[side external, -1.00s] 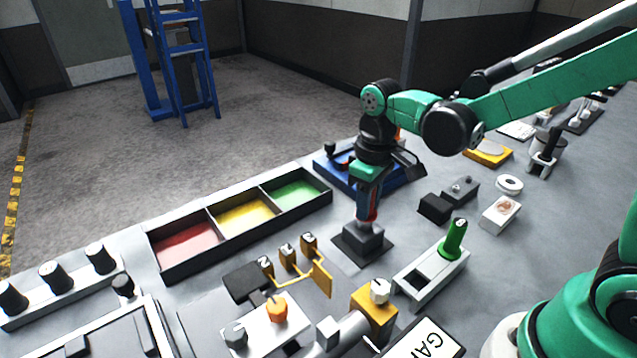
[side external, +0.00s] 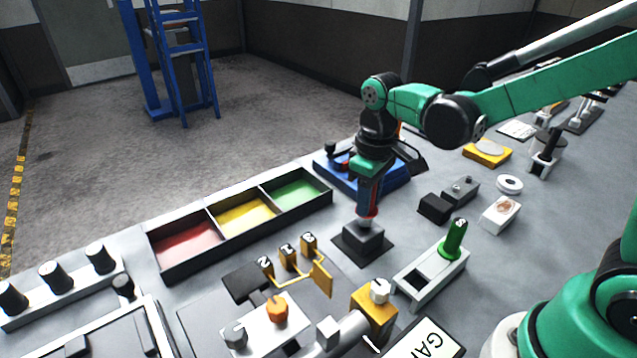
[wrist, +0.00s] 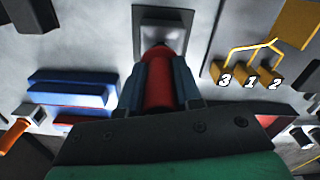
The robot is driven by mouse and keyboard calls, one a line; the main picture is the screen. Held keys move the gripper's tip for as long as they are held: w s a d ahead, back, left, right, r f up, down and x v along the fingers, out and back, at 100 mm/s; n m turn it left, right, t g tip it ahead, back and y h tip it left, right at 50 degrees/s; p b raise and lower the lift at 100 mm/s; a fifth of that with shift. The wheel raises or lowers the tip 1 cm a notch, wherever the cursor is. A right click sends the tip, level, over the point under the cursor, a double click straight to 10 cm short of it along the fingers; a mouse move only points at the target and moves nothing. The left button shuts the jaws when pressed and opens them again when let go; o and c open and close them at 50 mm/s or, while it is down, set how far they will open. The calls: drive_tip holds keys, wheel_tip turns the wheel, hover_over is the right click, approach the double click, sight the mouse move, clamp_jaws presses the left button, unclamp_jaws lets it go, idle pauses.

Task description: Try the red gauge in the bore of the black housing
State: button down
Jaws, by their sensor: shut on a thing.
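My gripper (side external: 371,200) is shut on the red gauge (side external: 373,212), which points down between the fingers. In the wrist view the red gauge (wrist: 158,92) shows as a red cylinder between the two blue-grey fingers. The housing (side external: 361,241), a dark block on a dark square plate, stands directly below my gripper. It also shows in the wrist view (wrist: 166,18), beyond the gauge's end. The gauge's lower end is at the housing's top; the bore is hidden, so I cannot tell whether the tip is inside it.
A tray with red, yellow and green compartments (side external: 209,221) lies left of the housing. A yellow rack with numbered tags (side external: 289,257) stands in front. A white holder with a green gauge (side external: 455,238) is at the right. A blue fixture (side external: 390,176) lies behind.

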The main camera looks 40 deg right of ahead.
drive_tip(key=shift+r, duration=0.1)
drive_tip(key=shift+r, duration=2.4)
